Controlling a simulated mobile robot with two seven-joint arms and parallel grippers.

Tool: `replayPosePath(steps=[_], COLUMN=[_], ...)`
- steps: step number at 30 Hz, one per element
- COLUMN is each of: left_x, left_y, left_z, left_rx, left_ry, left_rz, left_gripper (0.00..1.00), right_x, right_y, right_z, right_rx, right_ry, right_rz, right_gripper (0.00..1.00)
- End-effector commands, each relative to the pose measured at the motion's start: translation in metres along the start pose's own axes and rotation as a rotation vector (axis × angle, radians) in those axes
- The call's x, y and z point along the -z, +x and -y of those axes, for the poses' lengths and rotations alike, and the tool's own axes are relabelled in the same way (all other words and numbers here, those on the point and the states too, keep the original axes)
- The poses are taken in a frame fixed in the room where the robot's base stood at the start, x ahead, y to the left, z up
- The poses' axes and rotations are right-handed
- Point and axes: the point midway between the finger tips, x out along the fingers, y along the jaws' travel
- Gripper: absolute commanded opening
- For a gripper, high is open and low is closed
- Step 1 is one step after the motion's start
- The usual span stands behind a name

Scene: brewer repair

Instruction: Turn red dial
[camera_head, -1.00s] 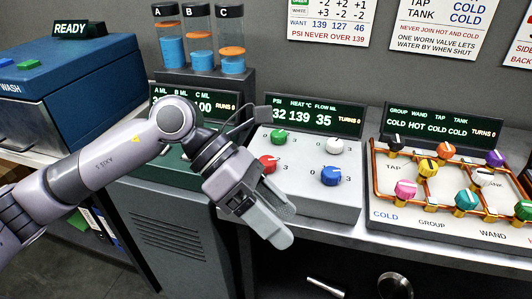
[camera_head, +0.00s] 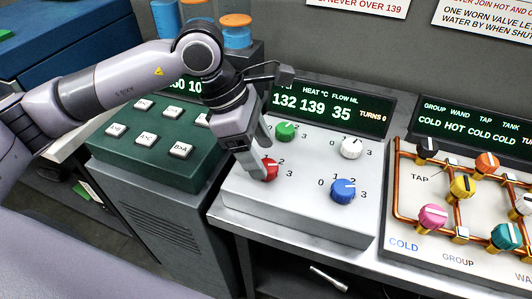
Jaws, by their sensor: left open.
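The red dial (camera_head: 269,170) sits at the front left of the white dial box (camera_head: 300,222). My left gripper (camera_head: 257,160) is over the left part of this box with its fingers pointing down at the red dial. Its jaws are open, and a finger covers the dial's left side. I cannot tell whether the finger touches the dial. The green dial (camera_head: 285,131) is behind the red one, the white dial (camera_head: 351,148) is at the back right and the blue dial (camera_head: 343,191) at the front right. My right gripper is out of view.
The display (camera_head: 330,106) behind the dials reads 132, 139, 35 and TURNS 0. A green button box (camera_head: 150,170) stands to the left. A panel of copper pipes and coloured valves (camera_head: 433,216) stands to the right. The box's front edge is clear.

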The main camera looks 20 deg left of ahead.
Motion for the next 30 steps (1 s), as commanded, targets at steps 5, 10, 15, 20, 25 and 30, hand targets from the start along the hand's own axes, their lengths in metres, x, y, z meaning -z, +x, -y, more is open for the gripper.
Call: replayPosePath(steps=[5, 10, 15, 20, 25, 30], left_x=[0.0, 0.0, 0.0, 0.0, 0.0, 0.0], left_y=[0.022, 0.029, 0.03, 0.029, 0.029, 0.031], left_z=[0.0, 0.0, 0.0, 0.0, 0.0, 0.0], left_rx=[0.003, 0.001, 0.0, 0.0, 0.0, -0.009], left_ry=[-0.001, 0.0, -0.001, -0.001, -0.002, -0.022], left_rz=[0.0, 0.001, 0.001, 0.001, 0.001, 0.001], left_gripper=[0.67, 0.67, 0.67, 0.25, 0.11, 0.11], right_x=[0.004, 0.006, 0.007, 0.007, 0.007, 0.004], right_y=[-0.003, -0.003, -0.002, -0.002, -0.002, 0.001], right_z=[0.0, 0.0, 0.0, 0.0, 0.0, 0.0], right_rx=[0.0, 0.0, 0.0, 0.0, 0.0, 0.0], right_ry=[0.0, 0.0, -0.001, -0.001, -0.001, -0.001], right_rz=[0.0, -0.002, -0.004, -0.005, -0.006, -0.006], right_gripper=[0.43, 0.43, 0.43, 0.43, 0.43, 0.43])
